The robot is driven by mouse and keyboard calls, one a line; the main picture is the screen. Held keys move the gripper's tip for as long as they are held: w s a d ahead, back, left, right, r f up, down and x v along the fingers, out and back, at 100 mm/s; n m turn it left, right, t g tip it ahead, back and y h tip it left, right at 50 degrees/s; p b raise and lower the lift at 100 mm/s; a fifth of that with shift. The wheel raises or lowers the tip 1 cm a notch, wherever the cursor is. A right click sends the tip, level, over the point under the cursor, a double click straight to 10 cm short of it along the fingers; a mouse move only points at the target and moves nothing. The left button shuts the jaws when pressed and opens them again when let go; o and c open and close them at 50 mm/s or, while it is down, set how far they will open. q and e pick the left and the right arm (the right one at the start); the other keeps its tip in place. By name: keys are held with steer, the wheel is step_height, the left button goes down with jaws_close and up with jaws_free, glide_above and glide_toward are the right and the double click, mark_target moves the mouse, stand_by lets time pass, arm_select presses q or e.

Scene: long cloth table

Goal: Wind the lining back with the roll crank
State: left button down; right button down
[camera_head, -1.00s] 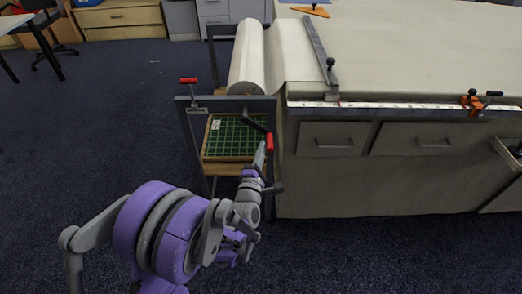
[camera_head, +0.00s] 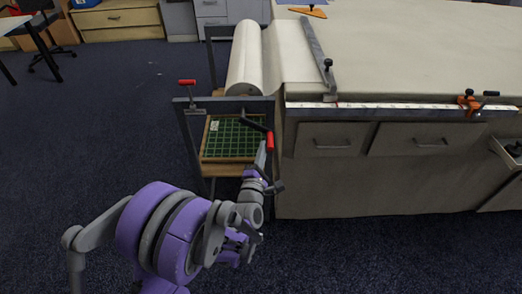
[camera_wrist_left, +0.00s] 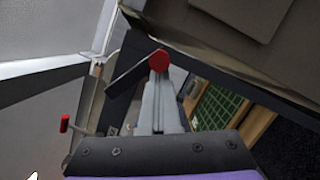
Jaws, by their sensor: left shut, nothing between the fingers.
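The roll of pale lining (camera_head: 246,58) lies in a dark frame at the table's left end, with cloth running from it onto the table. The roll crank (camera_head: 270,142) is a dark arm with a red grip at the front right of that frame. My left gripper (camera_head: 262,157) is shut and empty, its tips right by the red grip. In the left wrist view the closed fingers (camera_wrist_left: 159,105) point at the red end of the crank grip (camera_wrist_left: 158,60); I cannot tell whether they touch it. My right gripper is in neither view.
A second red-handled part (camera_head: 187,82) stands at the frame's left corner. A green gridded tray (camera_head: 232,138) sits inside the frame. A metal ruler (camera_head: 400,107) and drawers (camera_head: 330,139) line the table's front.

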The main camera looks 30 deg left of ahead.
mark_target(271, 145)
arm_select(q)
steer(key=r+n, duration=0.1)
steer(key=d+r+n+y+p, duration=0.1)
steer(key=n, duration=0.1)
steer(key=w+r+n, duration=0.1)
steer(key=n, duration=0.1)
steer(key=shift+d+r, duration=0.1)
steer(key=shift+d, duration=0.3)
steer(key=shift+w+d+r+p, duration=0.1)
steer(key=shift+d+r+p, duration=0.05)
steer(key=shift+r+p, duration=0.3)
